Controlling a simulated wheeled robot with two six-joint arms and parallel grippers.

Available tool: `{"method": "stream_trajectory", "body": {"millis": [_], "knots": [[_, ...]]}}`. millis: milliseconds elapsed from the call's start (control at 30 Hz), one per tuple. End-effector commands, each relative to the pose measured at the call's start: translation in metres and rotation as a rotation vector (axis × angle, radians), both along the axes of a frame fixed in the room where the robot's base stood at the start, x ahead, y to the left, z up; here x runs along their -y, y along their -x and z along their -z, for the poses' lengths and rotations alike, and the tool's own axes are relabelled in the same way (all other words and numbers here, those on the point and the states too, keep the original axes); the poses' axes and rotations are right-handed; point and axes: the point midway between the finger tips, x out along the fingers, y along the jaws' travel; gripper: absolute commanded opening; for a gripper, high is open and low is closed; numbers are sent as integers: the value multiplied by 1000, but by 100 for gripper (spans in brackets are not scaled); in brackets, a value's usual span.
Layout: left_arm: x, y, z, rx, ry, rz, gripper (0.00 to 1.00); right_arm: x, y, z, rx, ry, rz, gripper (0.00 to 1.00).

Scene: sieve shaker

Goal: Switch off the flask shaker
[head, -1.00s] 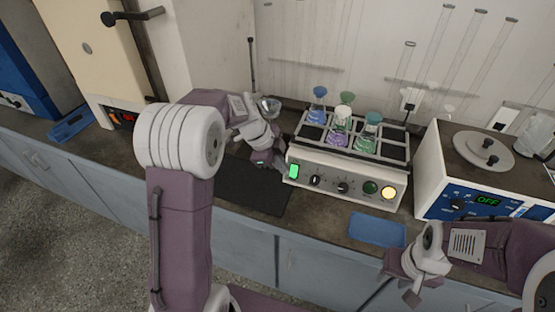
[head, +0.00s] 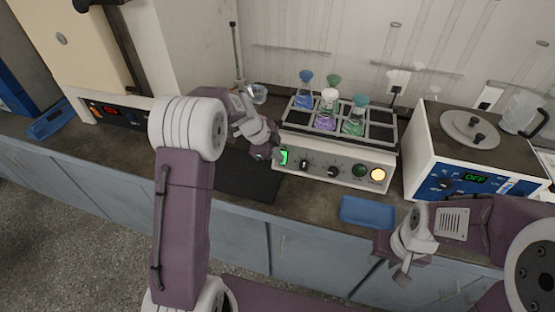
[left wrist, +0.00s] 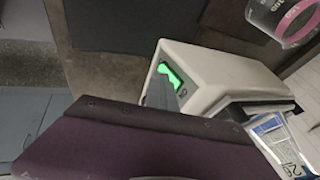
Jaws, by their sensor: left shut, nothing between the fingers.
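The flask shaker (head: 318,167) stands on the counter, with several flasks of coloured liquid (head: 328,108) in its top rack. Its green rocker switch (head: 284,157) is lit at the left end of the front panel, and a round yellow light (head: 378,175) glows at the right end. In the left wrist view the green switch (left wrist: 170,76) shows with "ON" lettering beside it. My left gripper (head: 274,154) is shut and empty, right beside the switch; I cannot tell whether it touches. My right gripper (head: 401,277) hangs low in front of the counter; its finger opening is unclear.
A blue-fronted device with an "OFF" display (head: 470,180) stands right of the shaker. A blue tray (head: 367,211) lies in front, and a dark mat (head: 245,178) lies left. An oven-like unit (head: 110,108) with a red display is further left.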

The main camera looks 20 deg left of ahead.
Motion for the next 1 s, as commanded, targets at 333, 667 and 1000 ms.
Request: {"method": "stream_trajectory", "body": {"millis": [333, 667, 1000], "knots": [[0, -1, 0, 7, 0, 0, 0, 0, 0, 5, -1, 0, 0, 36], [0, -1, -14, 8, 0, -2, 0, 0, 0, -1, -1, 0, 0, 36], [2, -1, -16, 8, 0, -1, 0, 0, 0, -1, -1, 0, 0, 36]]}}
